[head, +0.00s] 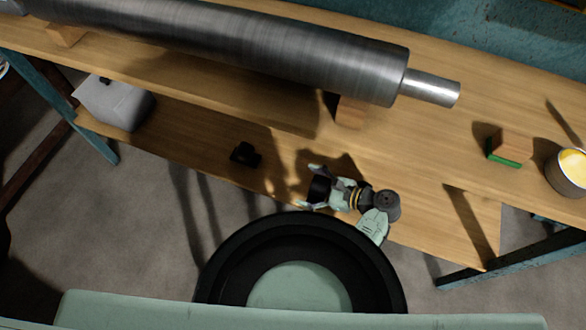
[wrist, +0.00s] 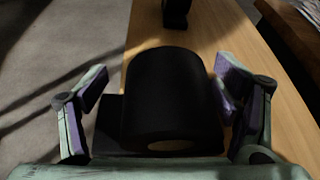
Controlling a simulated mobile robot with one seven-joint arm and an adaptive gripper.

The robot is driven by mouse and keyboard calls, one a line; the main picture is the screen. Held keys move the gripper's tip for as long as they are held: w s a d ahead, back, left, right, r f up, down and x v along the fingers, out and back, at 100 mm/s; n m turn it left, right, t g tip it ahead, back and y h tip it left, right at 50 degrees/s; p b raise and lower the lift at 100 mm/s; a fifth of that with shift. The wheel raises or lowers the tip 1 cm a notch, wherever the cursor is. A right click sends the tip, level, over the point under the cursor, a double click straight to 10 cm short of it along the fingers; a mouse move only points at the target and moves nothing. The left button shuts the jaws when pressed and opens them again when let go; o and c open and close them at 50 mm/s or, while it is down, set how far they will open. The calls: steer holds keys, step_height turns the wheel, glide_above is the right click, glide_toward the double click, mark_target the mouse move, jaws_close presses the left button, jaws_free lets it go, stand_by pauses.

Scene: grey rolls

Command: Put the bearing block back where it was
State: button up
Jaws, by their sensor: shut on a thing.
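My gripper (head: 312,187) is low over the front part of the wooden bench, pointing left in the head view. It is shut on a black bearing block (head: 320,188), whose dark body shows between the fingers. In the wrist view the held bearing block (wrist: 172,92) is a rounded black body with a flat foot at its left, between the purple-lined fingers (wrist: 162,88). Whether its underside touches the wood is hidden. A second small black block (head: 245,154) stands on the bench to the left of my gripper, and shows at the top of the wrist view (wrist: 176,12).
A long steel roll (head: 250,50) lies across the bench behind my gripper, on wooden chocks (head: 350,112). A grey box (head: 115,103) is at the left. A wooden block with a green edge (head: 510,147) and a tin with yellow contents (head: 568,172) are at the right.

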glide_above(292, 175)
steer(key=shift+s+d+f, duration=0.2)
steer(key=shift+s+f, duration=0.1)
steer(key=shift+f, duration=0.05)
steer(key=shift+w+a, duration=0.4)
steer(key=shift+w, duration=0.05)
step_height(292, 175, down, 3)
steer(key=shift+s+d+r, duration=0.1)
steer(key=shift+f, duration=0.4)
steer(key=shift+f, duration=0.2)
steer(key=o, duration=1.7)
steer(key=shift+c, duration=0.2)
